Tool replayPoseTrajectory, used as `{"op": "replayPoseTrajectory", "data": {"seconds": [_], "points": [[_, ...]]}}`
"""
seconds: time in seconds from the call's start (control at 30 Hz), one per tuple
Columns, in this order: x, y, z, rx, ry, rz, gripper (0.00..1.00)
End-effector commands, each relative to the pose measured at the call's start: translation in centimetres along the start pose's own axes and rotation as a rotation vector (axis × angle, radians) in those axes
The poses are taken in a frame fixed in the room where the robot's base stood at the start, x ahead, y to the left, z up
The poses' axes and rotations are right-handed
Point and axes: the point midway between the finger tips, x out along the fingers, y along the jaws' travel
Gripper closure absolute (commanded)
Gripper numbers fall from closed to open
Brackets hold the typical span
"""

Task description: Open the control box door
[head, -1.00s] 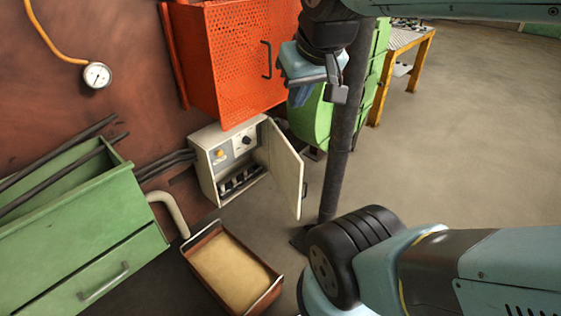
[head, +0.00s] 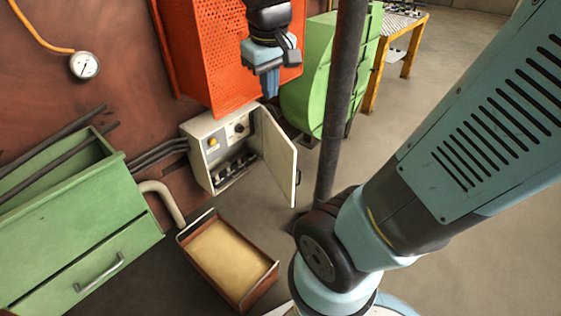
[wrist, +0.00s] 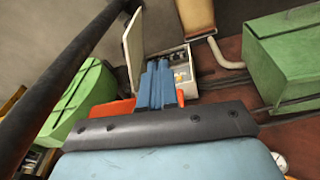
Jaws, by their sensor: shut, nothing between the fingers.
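The control box (head: 207,152) is a cream cabinet low on the rust-red wall. Its door (head: 275,150) stands swung wide open to the right, with a dark handle near its free edge. Inside are a yellow button, a dark knob and a row of dark parts. My gripper (head: 271,84) is shut and empty, in front of the orange perforated cabinet and above the box in the head view. In the wrist view, the blue fingers (wrist: 157,82) are together and hide part of the control box (wrist: 186,62); the open door (wrist: 133,48) is left of them.
An orange perforated cabinet (head: 215,60) is above the box. A dark post (head: 337,110) stands right of the door. A tray of sand-coloured material (head: 262,293) lies below. A green drawer cabinet (head: 90,240) is at left.

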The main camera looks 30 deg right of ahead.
Motion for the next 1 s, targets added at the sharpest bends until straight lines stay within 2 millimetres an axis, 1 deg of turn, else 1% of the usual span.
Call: {"op": "replayPoseTrajectory", "data": {"seconds": [0.03, 0.2, 0.37, 0.5, 0.7, 1.0], "points": [[1.0, 0.0, -0.8, -0.024, -0.038, 0.006, 1.0], [4.0, 0.1, -2.8, -0.108, -0.153, 0.035, 1.0], [7.1, 0.1, -4.6, -0.188, -0.26, 0.07, 1.0], [9.9, -0.1, -5.9, -0.262, -0.353, 0.103, 1.0], [14.2, -0.5, -7.6, -0.369, -0.486, 0.161, 1.0], [20.8, -1.2, -9.3, -0.537, -0.683, 0.265, 1.0]]}}
